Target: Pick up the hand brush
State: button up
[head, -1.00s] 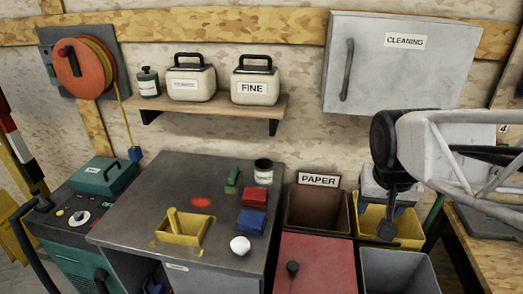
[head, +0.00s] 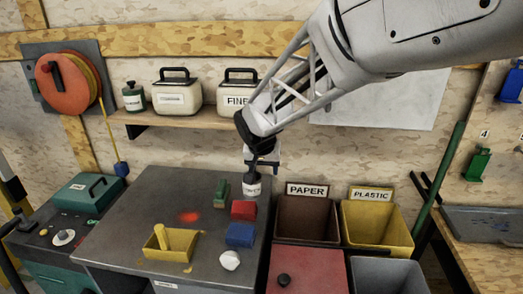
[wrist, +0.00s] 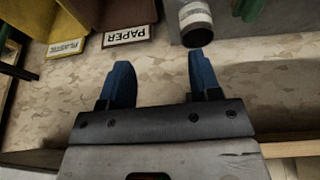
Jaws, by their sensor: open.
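A small green object (head: 221,191), possibly the hand brush, lies on the grey worktop (head: 130,215) left of the white-labelled jar. I cannot make out bristles clearly. My gripper (head: 262,165) hangs above the back edge of the worktop, close to the jar (head: 252,186) and partly in front of it. In the wrist view my gripper (wrist: 162,75) shows two blue fingers spread apart with nothing between them. That view is upside down; the jar (wrist: 196,22) is just beyond the right finger, and a green piece (wrist: 249,8) is cut off at the top edge.
On the worktop are a red block (head: 243,210), a blue block (head: 240,235), a white lump (head: 230,260) and a yellow tray (head: 172,243) with a yellow handle. Paper (head: 306,218) and plastic (head: 376,222) bins stand to the right. A shelf (head: 190,116) juts out behind.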

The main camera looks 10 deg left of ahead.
send_near(221, 185)
jog(key=shift+w+d+f+t, duration=0.15)
jog(key=shift+d+f, duration=0.05)
jog(key=shift+f, duration=0.35)
jog(key=shift+w+d+f+t, duration=0.15)
jog(key=shift+d+f, duration=0.05)
jog(key=shift+f, duration=0.4)
jog(key=shift+x, duration=1.3)
jog(key=shift+f, duration=0.1)
jog(key=shift+a+x, duration=0.2)
jog(key=shift+x, duration=1.05)
jog(key=shift+a+x, duration=0.15)
jog(key=shift+x, duration=1.1)
